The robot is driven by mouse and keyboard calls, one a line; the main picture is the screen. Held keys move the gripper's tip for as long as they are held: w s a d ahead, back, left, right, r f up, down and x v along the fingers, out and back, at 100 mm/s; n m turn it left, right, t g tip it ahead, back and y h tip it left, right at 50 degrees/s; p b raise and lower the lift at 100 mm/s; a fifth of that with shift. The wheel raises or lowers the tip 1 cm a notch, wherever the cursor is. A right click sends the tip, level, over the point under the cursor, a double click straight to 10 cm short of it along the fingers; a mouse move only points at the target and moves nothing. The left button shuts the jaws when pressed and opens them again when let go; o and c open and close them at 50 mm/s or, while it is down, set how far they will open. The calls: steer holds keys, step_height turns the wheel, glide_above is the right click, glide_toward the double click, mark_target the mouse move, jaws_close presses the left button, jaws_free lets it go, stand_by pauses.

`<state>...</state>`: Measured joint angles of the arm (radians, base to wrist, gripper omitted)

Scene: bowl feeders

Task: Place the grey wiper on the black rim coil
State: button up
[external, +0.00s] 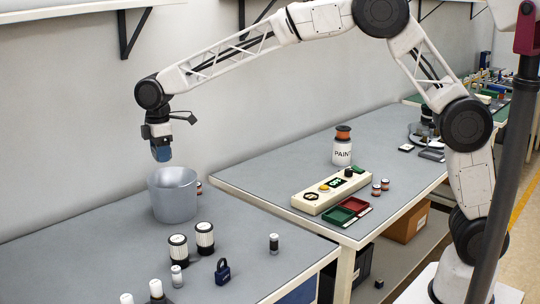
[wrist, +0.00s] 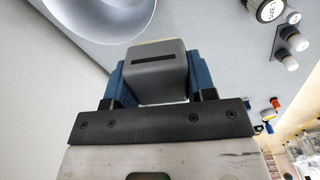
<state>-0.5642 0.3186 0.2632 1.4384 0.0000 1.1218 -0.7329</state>
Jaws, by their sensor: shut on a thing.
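Two pale, ribbed cylinders with black rims stand upright on the table in front of the bowl, one on the left (external: 178,252) and one on the right (external: 205,238). I cannot tell which is the black rim coil. One black-rimmed cylinder (wrist: 268,9) shows at the wrist view's top right.
The grey bowl (external: 173,197) also fills the wrist view's top left (wrist: 105,12). A blue padlock (external: 222,271), small cylinders (external: 274,243) and white-topped posts (external: 156,289) stand nearby. A second table holds a control box (external: 332,192) and a paint jar (external: 342,150).

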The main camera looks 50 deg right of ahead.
steer(key=w+d+m, duration=0.2)
steer(key=d+m, duration=0.5)
steer(key=d, duration=3.8)
steer(key=s+d+m, duration=0.3)
steer(key=s+d, duration=0.4)
steer(key=d, duration=0.5)
steer(key=s+d+m, duration=0.2)
steer(key=s+d, duration=0.4)
steer(key=d, duration=0.5)
steer(key=s+d+m, duration=0.3)
steer(key=s+d, duration=0.4)
steer(key=d, duration=0.5)
step_height(320, 180, down, 5)
steer(key=shift+w+a+f, duration=0.1)
steer(key=shift+f, duration=0.1)
steer(key=shift+w, duration=0.1)
glide_above(342, 128)
steer(key=shift+w+d+f, duration=0.1)
steer(key=shift+d+f, duration=0.25)
steer(key=shift+f, duration=0.35)
